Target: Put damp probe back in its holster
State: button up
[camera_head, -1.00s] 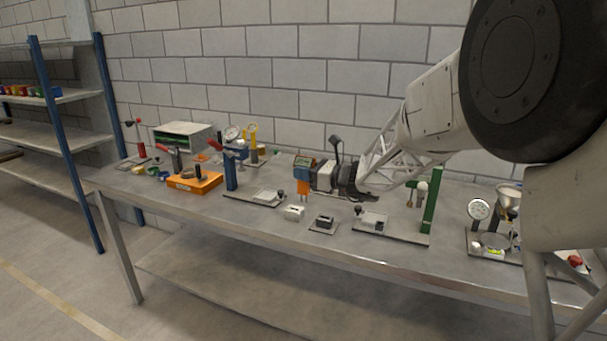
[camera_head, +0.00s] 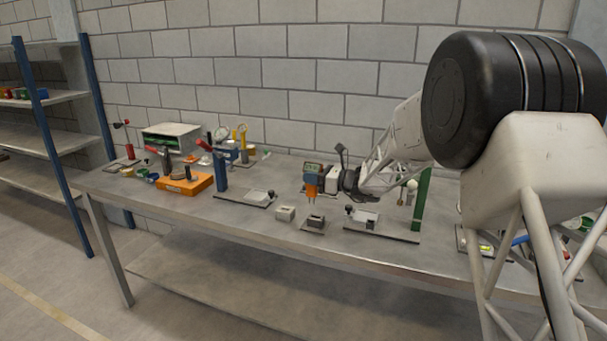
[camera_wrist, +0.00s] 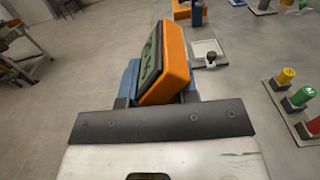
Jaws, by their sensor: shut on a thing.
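The damp probe, an orange instrument with a dark green display, is held upright over the bench in the head view (camera_head: 312,188). In the wrist view the probe (camera_wrist: 174,62) sits tilted between blue fingers. My gripper (camera_head: 314,177) is shut on it; the wrist view also shows my gripper (camera_wrist: 160,85). The probe is above and behind a small white block (camera_head: 286,213) and a small dark slotted block (camera_head: 315,222). I cannot tell for sure which item is the holster. The probe's lower tip looks clear of both blocks.
A plate with a pale pan (camera_head: 257,196) lies left. A plate with a green post (camera_head: 421,200) stands right, close to my arm. An orange box (camera_head: 185,184) and blue post (camera_head: 221,174) stand farther left. The bench's front strip (camera_head: 250,228) is clear.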

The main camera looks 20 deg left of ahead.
aim_at(316, 188)
jog(key=shift+w+d+f, duration=0.2)
jog(key=shift+w+f, duration=0.2)
jog(key=shift+w, duration=0.2)
jog(key=shift+w+d+f, duration=0.15)
jog(key=shift+w+f, duration=0.2)
jog(key=shift+w, duration=0.2)
jog(key=shift+f, duration=0.2)
jog(key=shift+f, duration=1.7)
jog(key=shift+f, duration=2)
jog(key=o, duration=0.9)
jog(key=shift+o, duration=0.2)
notch_tip(316, 188, up, 8)
jog(key=s+a+r, duration=0.2)
jog(key=s+r, duration=0.5)
jog(key=s, duration=0.5)
jog(key=shift+a, duration=0.4)
